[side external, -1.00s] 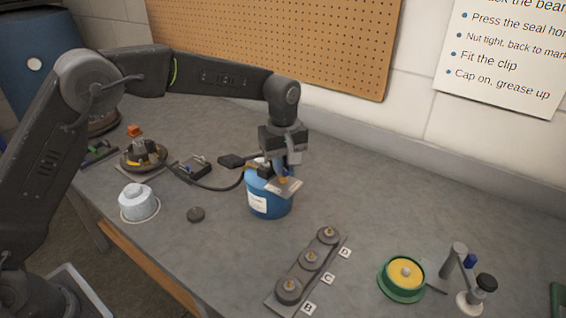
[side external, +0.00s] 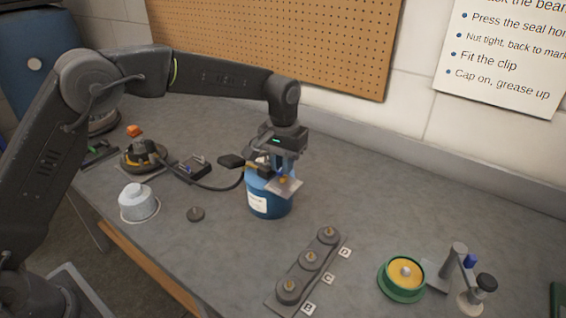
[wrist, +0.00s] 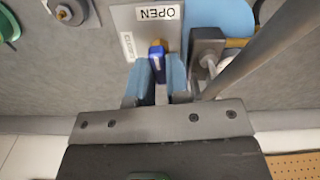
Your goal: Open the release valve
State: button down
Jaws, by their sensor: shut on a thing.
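The release valve has a small blue lever (wrist: 157,66) with a brass-coloured part at its upper end in the wrist view. It sits by a grey plate (wrist: 125,18) with an OPEN label (wrist: 158,12) at the top and another label (wrist: 128,46), apparently CLOSED, at the left. My gripper (wrist: 160,80) is shut on the lever, one blue finger on each side. In the side view my gripper (side external: 283,171) is over the plate (side external: 288,188) at the front of the blue pot (side external: 268,203). The fingers partly hide the lever; its exact setting is hard to tell.
A black hose (side external: 222,186) runs left from the pot. A rack (side external: 311,262) with several round parts stands in front, a green-rimmed yellow dish (side external: 404,271) at right, and a white domed part (side external: 137,200) at left. The table behind the pot is mostly clear.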

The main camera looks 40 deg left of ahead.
jog(key=shift+m, duration=0.5)
dwell(0.3)
jog(key=c, duration=1.1)
grip_release()
notch_tip(320, 180, up, 14)
